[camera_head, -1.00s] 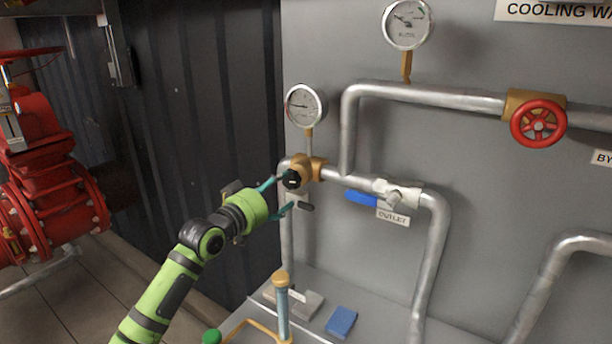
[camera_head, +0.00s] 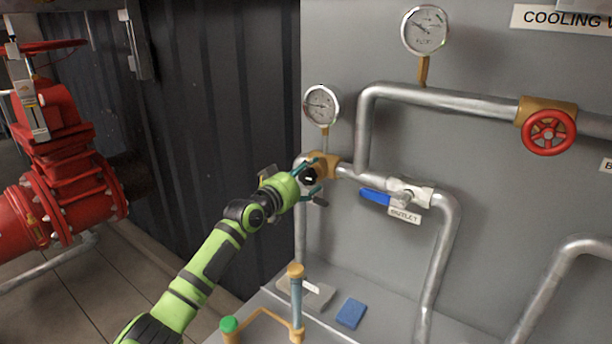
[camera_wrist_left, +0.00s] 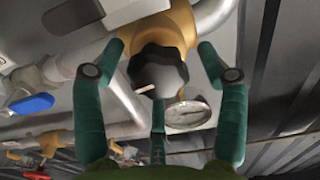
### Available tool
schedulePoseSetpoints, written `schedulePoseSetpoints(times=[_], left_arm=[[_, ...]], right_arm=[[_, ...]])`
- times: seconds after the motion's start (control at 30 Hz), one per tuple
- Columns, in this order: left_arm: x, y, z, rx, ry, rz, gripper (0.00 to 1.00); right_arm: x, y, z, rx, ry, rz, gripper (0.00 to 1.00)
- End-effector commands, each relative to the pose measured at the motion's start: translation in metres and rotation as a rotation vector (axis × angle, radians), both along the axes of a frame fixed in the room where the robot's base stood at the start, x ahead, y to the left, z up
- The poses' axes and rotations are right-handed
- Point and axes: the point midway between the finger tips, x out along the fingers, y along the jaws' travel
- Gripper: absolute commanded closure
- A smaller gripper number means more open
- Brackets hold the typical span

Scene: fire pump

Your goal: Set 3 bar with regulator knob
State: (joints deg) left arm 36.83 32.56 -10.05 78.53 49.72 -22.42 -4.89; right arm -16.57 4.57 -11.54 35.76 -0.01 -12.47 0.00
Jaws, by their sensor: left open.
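The regulator knob is black with a white mark (camera_head: 309,177) and sits on a brass regulator body (camera_head: 330,163) on the pipe. In the left wrist view the dark lobed knob (camera_wrist_left: 158,72) lies between my fingers, with its pale mark toward the left. My left gripper (camera_head: 314,177) is open, its teal fingers on either side of the knob; contact cannot be told. It also shows in the left wrist view (camera_wrist_left: 161,46). A round gauge (camera_head: 321,105) stands above the regulator; its dial is too small to read. My right gripper is not in view.
A valve with a blue lever (camera_head: 375,196) sits right of the regulator, above an OUTLET label (camera_head: 405,216). A red handwheel (camera_head: 549,132) and second gauge (camera_head: 425,30) are higher right. A blue block (camera_head: 351,313) lies below. Large red valve equipment (camera_head: 62,160) stands left.

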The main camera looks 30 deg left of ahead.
Motion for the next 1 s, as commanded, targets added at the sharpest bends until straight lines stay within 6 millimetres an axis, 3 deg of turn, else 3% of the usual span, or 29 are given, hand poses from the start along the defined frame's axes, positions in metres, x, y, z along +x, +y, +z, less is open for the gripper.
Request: schedulePoseSetpoints(times=[0.03, 0.13, 0.17, 0.67, 1.0], left_arm=[[0.000, 0.000, 0.000, 0.000, 0.000, 0.000, 0.39], [0.000, 0.000, 0.000, 0.000, 0.000, 0.000, 0.79], [0.000, 0.000, 0.000, 0.000, -0.001, 0.000, 0.83], [0.000, 0.001, 0.004, 0.040, -0.016, 0.003, 0.83], [0.000, 0.001, 0.005, 0.263, -0.053, 0.005, 0.83]], right_arm=[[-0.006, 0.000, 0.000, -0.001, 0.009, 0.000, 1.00], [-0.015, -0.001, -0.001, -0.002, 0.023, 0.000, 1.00], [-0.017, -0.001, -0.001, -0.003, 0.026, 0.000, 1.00], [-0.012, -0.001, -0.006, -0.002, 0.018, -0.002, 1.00], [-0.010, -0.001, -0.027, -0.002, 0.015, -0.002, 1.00]])
